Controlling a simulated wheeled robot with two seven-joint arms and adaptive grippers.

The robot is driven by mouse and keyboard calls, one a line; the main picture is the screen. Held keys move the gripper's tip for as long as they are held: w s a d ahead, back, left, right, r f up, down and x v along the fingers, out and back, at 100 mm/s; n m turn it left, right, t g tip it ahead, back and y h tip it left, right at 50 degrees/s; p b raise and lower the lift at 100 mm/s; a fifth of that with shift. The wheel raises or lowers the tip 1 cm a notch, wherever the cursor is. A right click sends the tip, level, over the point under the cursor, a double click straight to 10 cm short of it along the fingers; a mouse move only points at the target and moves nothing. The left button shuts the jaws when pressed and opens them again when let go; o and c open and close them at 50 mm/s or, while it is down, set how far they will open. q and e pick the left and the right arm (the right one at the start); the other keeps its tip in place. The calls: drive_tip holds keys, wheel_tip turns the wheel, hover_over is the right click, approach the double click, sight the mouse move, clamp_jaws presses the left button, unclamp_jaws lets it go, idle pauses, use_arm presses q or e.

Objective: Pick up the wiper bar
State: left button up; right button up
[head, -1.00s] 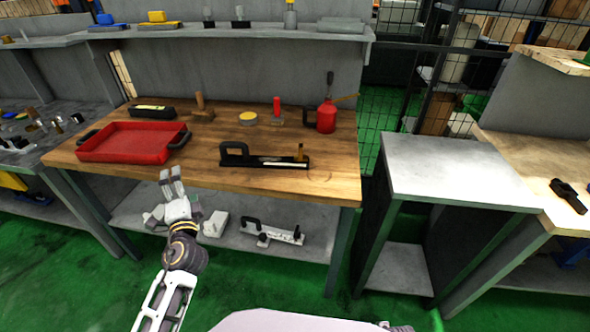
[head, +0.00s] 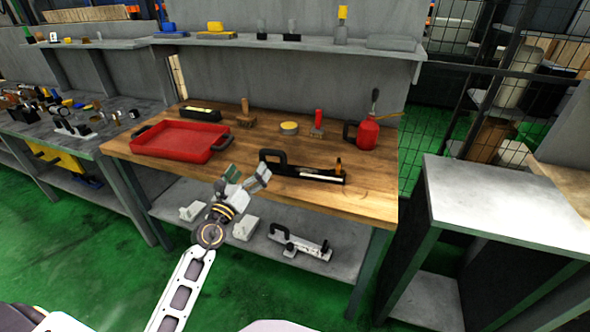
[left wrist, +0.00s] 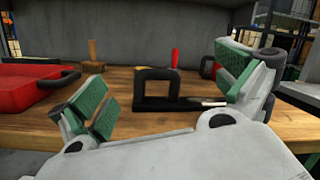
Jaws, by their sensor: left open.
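The wiper bar appears to be the long black bar (head: 312,173) with a loop handle at its left end, a light strip along it and a brass-coloured knob near its right end. It lies on the wooden workbench top (head: 372,202) near the front edge. My left gripper (head: 249,173) is open and empty at the bench's front edge, just left of and in front of the bar's handle. In the left wrist view the handle (left wrist: 157,75) stands upright beyond and between the spread green-padded fingers (left wrist: 166,88), apart from them. My right gripper is not in view.
A red tray (head: 180,141) lies left on the bench. A red oil can (head: 368,133), a round tin (head: 289,128) and a black box (head: 200,114) stand behind. A similar handled bar (head: 300,243) lies on the lower shelf. A grey cabinet (head: 497,202) stands right.

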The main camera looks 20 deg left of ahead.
use_arm(q)
drive_tip(key=f+m+g, duration=0.1)
drive_tip(key=w+f+m+g, duration=0.1)
drive_tip(key=f+m, duration=0.1)
drive_tip(key=w+f+m, duration=0.1)
drive_tip(key=f+m, duration=0.1)
drive_tip(key=shift+a+g+h, duration=0.35)
drive_tip(key=shift+g+h, duration=0.05)
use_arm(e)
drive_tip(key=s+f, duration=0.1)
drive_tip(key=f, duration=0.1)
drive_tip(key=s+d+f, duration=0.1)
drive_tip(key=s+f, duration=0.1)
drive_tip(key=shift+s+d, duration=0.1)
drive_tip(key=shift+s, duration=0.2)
use_arm(q)
drive_tip(key=shift+w+d, duration=0.15)
drive_tip(key=shift+w, duration=0.65)
drive_tip(key=shift+w+d, duration=0.1)
drive_tip(key=shift+w, duration=0.7)
drive_tip(key=shift+w+d, duration=0.15)
drive_tip(key=shift+w, duration=1.15)
drive_tip(key=shift+w+d, duration=0.15)
drive_tip(key=shift+w, duration=1.15)
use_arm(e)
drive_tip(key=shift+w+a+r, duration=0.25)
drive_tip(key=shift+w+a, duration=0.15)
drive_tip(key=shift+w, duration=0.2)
